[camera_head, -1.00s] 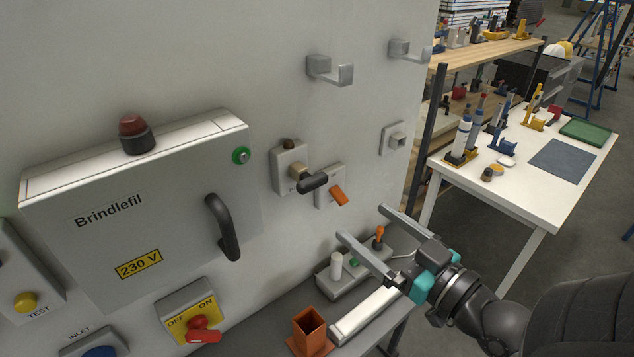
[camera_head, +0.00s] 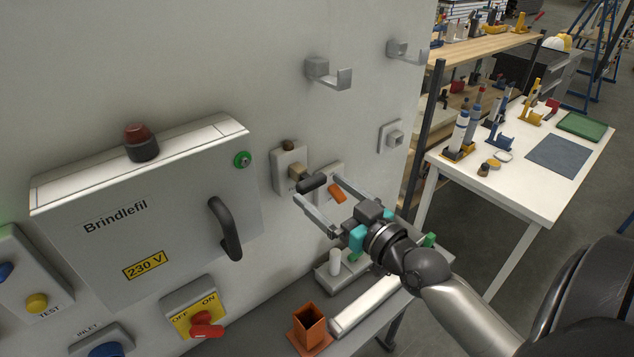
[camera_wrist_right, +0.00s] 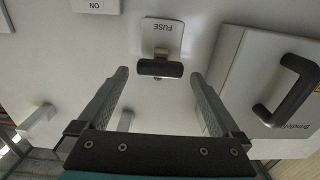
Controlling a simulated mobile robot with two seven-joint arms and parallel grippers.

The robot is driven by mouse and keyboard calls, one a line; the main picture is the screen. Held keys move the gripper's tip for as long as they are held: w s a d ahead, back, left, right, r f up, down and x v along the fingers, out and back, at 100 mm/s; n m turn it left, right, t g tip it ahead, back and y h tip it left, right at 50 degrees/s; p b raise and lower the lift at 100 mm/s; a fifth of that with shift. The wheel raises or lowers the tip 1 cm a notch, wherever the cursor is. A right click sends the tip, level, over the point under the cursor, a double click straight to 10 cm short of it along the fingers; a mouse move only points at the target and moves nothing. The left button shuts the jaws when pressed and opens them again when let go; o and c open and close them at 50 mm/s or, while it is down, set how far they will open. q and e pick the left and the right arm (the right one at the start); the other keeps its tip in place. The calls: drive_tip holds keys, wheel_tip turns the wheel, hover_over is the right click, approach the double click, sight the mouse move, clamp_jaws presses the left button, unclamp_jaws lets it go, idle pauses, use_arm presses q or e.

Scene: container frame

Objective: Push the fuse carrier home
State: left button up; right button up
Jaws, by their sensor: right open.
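The fuse carrier (camera_head: 312,183) is a beige block with a dark bar handle. It stands out from a grey holder (camera_head: 283,158) on the wall panel, with beige body showing between holder and handle. In the right wrist view the dark handle (camera_wrist_right: 160,68) lies crosswise below the holder plate marked FUSE (camera_wrist_right: 163,24). My right gripper (camera_head: 316,189) is open and empty, its fingers pointing at the panel near the carrier. In the wrist view, the fingertips (camera_wrist_right: 160,73) stand on either side of the handle, with gaps on both sides. My left gripper is not in view.
An orange switch (camera_head: 337,194) sits just right of the carrier. The Brindlefil cabinet (camera_head: 160,225) with its dark handle (camera_head: 225,228) is to the left. Hooks (camera_head: 326,73) stick out above. An orange square holder (camera_head: 310,328) and a white bar (camera_head: 372,304) lie on the ledge below.

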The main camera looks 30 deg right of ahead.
drive_tip(key=shift+w+a, duration=0.1)
drive_tip(key=shift+w, duration=1.2)
drive_tip(key=shift+c, duration=0.2)
clamp_jaws()
